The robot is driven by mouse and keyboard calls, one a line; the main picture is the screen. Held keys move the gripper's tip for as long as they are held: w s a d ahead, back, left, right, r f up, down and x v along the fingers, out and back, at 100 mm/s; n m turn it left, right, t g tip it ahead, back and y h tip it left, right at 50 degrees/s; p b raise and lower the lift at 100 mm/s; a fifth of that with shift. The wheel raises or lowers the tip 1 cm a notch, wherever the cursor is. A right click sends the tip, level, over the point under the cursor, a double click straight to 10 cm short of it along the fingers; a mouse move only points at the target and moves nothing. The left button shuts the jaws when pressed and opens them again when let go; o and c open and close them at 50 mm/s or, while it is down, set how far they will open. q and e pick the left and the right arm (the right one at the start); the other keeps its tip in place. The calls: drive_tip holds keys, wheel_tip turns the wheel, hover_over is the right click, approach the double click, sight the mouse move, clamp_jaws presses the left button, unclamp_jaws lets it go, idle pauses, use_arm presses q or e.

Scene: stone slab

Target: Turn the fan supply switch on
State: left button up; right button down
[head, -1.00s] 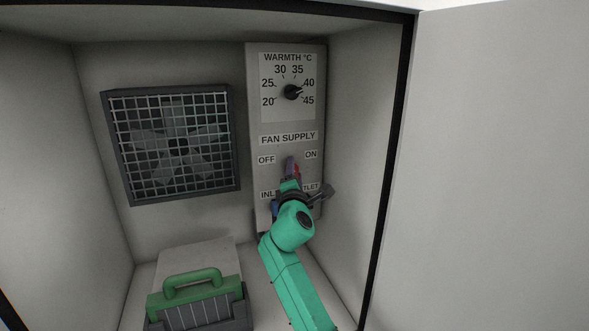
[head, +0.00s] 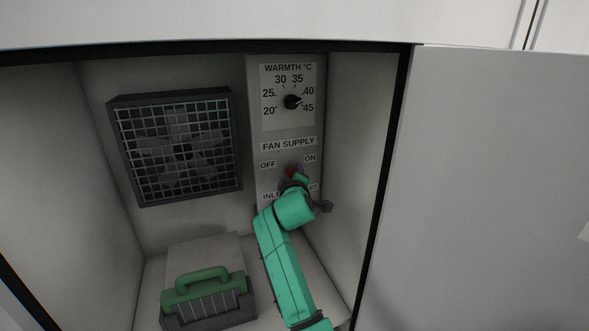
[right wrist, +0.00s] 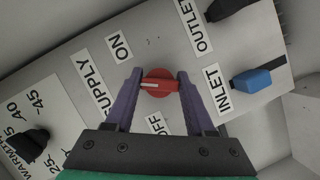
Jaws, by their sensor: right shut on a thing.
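The fan supply switch is a red knob (right wrist: 160,83) with a white mark, on the grey panel between the OFF label (right wrist: 157,124) and the ON label (right wrist: 118,45). In the right wrist view its mark points left towards the SUPPLY label, between OFF and ON. My right gripper (right wrist: 160,88) is shut on the knob, one purple finger on each side. In the head view the red knob (head: 291,171) shows just above my green right wrist, which hides part of the lower panel. The fan (head: 182,150) sits behind a grille; I cannot tell whether it turns. My left gripper is not in view.
A black warmth dial (head: 292,102) is above the switch. A blue INLET knob (right wrist: 251,82) and a dark OUTLET knob (right wrist: 222,9) are below it. A green-handled box (head: 205,297) stands on the cabinet floor. The door (head: 490,180) is at the right.

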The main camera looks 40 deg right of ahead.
drive_tip(key=shift+m+y+p, duration=0.4)
drive_tip(key=shift+m+p, duration=0.4)
drive_tip(key=shift+f, duration=0.1)
drive_tip(key=shift+c, duration=1.2)
unclamp_jaws()
drive_tip(key=b+v, duration=0.3)
drive_tip(key=v, duration=1.1)
drive_tip(key=shift+s+r+b, duration=0.2)
drive_tip(key=shift+b, duration=0.15)
